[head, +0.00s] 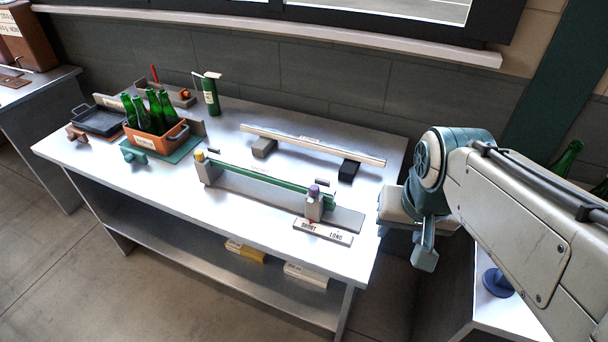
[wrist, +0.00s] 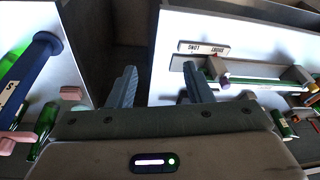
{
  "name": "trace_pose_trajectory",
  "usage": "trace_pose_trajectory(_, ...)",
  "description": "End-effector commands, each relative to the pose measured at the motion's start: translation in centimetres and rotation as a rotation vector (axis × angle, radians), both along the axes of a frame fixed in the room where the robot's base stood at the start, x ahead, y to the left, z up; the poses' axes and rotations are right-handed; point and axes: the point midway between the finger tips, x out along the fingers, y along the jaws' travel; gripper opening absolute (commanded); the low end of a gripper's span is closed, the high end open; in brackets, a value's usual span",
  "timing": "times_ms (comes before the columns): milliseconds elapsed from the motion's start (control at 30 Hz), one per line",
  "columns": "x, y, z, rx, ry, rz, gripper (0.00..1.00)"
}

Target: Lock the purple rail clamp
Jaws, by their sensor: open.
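The purple rail clamp (head: 314,204) is a grey block with a purple knob on top. It stands at the right end of the green rail (head: 260,181), behind the SHORT/LONG plate (head: 322,232). In the wrist view the purple clamp (wrist: 219,70) shows beyond the right fingertip, beside the SHORT/LONG plate (wrist: 204,48). I cannot tell the clamp's lock position. My gripper (head: 424,250) is off the table's right edge, apart from the clamp. In the wrist view its two fingers (wrist: 158,86) are spread with nothing between them.
A yellow-topped clamp (head: 200,163) stands at the rail's left end. Another surface (head: 496,305) is at the lower right.

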Motion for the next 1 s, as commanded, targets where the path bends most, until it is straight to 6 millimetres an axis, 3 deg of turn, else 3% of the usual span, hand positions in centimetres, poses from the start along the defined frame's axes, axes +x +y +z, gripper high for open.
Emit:
trace_pose_trajectory(300,8.8,3.5,2.3,0.163,0.114,-0.569,0.46)
trace_pose_trajectory(600,16.9,8.6,2.3,0.231,0.202,-1.161,0.46)
trace_pose_trajectory(800,20.9,12.4,1.3,0.238,0.219,-1.511,0.46)
trace_pose_trajectory(1000,22.8,14.7,0.6,0.236,0.212,-1.716,0.46)
